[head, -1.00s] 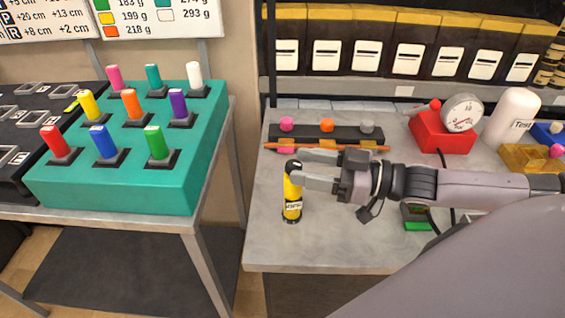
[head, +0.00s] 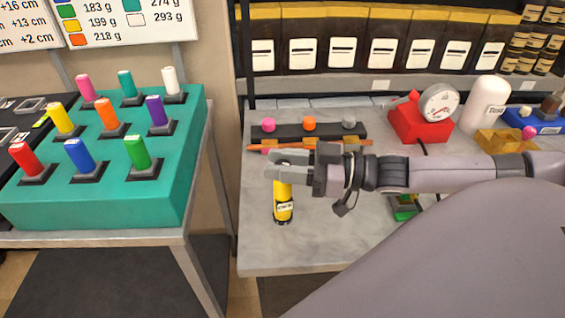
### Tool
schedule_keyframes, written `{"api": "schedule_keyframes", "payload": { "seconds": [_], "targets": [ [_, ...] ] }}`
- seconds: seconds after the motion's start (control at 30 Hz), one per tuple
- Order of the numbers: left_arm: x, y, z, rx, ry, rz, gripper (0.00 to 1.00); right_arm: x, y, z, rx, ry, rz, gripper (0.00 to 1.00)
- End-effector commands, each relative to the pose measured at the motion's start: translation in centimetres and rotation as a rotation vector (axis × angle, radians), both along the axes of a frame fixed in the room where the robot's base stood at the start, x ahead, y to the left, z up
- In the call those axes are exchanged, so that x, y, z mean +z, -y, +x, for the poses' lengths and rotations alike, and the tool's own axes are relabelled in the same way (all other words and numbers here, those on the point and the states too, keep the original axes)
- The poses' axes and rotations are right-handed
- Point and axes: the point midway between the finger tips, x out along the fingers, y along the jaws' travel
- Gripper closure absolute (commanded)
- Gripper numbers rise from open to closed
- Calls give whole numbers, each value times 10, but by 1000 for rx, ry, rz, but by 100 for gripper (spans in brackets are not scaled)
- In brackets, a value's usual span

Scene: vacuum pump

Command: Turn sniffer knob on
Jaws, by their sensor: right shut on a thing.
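The sniffer appears to be the yellow cylinder (head: 283,206) with a white label and dark base. It stands roughly upright on the grey table, left of centre in the head view. My right gripper (head: 277,170) reaches in from the right, level with its top. Its fingers are shut on the top end, where the knob is. The fingers cover the knob, so its setting is hidden. My left gripper is not in view.
A black block with pink, orange and grey knobs (head: 309,132) and an orange rod (head: 262,146) lie behind the gripper. A red gauge box (head: 420,125) and white bottle (head: 485,105) stand right. A teal peg board (head: 90,205) is left. Table front is clear.

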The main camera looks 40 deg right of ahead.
Motion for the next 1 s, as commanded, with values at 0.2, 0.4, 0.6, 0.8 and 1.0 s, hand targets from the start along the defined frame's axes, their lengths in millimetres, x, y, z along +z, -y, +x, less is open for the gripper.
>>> {"api": "schedule_keyframes", "payload": {
  "seconds": [0.2, 0.4, 0.6, 0.8, 1.0],
  "targets": [
    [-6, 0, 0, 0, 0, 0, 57, -2, 0, 0, 13, 2, -3, 97],
    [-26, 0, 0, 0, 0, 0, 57, -5, 1, 1, 64, 4, -6, 97],
    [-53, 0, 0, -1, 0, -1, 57, -6, 1, 1, 153, 7, -7, 97],
    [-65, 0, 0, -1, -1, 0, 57, -2, 1, 1, 262, 7, -4, 96],
    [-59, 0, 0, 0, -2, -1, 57, 1, 1, 1, 370, 3, -1, 97]
  ]
}}
